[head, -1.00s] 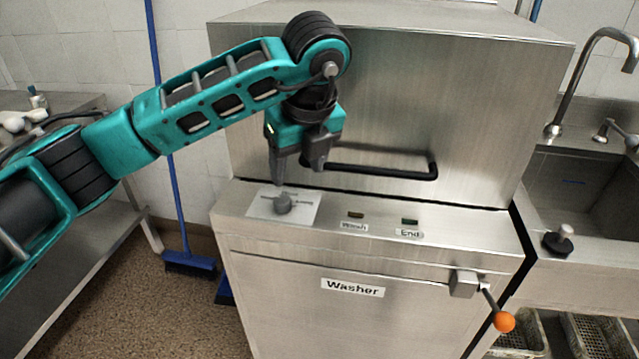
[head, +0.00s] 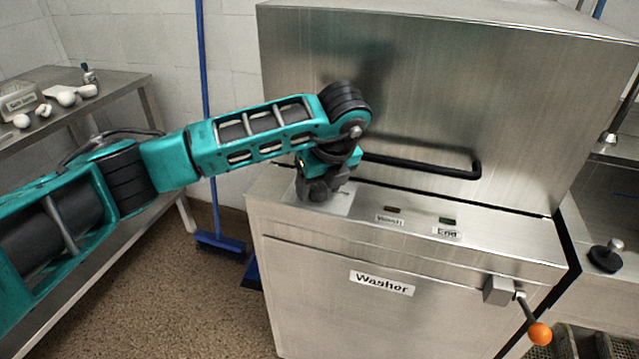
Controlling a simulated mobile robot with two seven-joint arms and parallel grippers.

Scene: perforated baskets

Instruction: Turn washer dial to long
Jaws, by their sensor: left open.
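The steel washer (head: 420,255) stands in the middle and right of the head view, with a "Washer" label on its front. Its dial plate (head: 343,200) is a pale panel at the left end of the control ledge. My left gripper (head: 317,192) is down over this plate, pointing downward, and is open. The dial itself is hidden behind the gripper, so its setting and whether the fingers touch it cannot be told. My right gripper is not in view.
A black bar handle (head: 425,170) runs just behind the ledge, close to my left wrist. A lever with an orange knob (head: 540,333) sticks out at the front right. A steel side table (head: 120,88) with small items and a blue broom (head: 218,243) are at left.

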